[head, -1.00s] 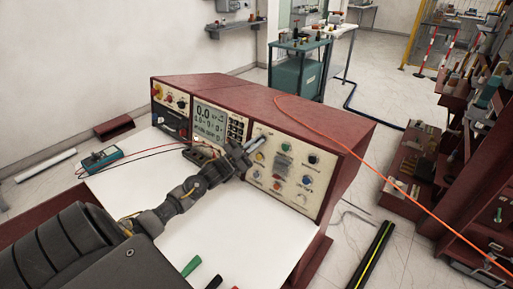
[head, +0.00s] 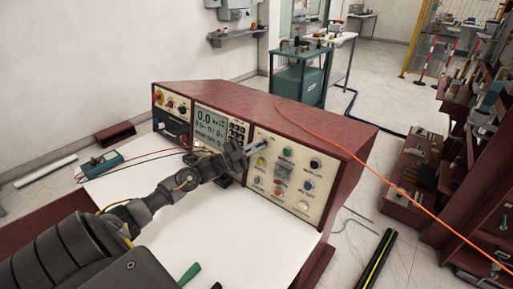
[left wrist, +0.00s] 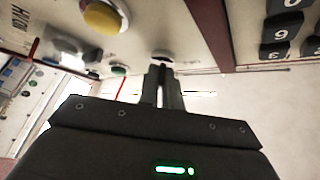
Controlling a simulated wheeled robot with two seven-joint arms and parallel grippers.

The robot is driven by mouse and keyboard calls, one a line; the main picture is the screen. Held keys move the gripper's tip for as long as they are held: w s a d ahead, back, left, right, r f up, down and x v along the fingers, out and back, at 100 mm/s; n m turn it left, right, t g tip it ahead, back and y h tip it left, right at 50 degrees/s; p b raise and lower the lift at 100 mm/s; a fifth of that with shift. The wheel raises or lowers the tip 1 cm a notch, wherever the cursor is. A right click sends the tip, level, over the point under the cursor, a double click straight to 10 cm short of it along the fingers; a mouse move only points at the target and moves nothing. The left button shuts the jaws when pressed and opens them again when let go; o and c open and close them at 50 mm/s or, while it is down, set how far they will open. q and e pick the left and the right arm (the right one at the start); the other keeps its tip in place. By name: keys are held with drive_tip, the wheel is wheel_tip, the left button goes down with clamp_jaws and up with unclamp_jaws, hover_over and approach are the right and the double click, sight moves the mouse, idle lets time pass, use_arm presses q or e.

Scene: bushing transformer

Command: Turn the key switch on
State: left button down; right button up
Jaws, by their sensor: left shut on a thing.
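My left gripper (head: 250,148) reaches the upper left of the cream control panel (head: 284,207) on the red console. In the left wrist view, its two fingers (left wrist: 162,80) are close together, and their tips are at a small round fitting (left wrist: 162,54) on the panel. This fitting looks like the key switch; the key itself is hidden by the fingers. The gripper is shut on it. A yellow button (left wrist: 103,15) shows close by in the wrist view. My right gripper is not in view.
The panel carries several coloured buttons, including green (head: 288,152), black (head: 315,164) and blue (head: 308,186). A display panel (head: 209,125) is to its left. An orange cable (head: 385,183) crosses over the console.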

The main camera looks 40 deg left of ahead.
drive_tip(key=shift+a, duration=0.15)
use_arm(q)
drive_tip(key=c, duration=1.6)
unclamp_jaws()
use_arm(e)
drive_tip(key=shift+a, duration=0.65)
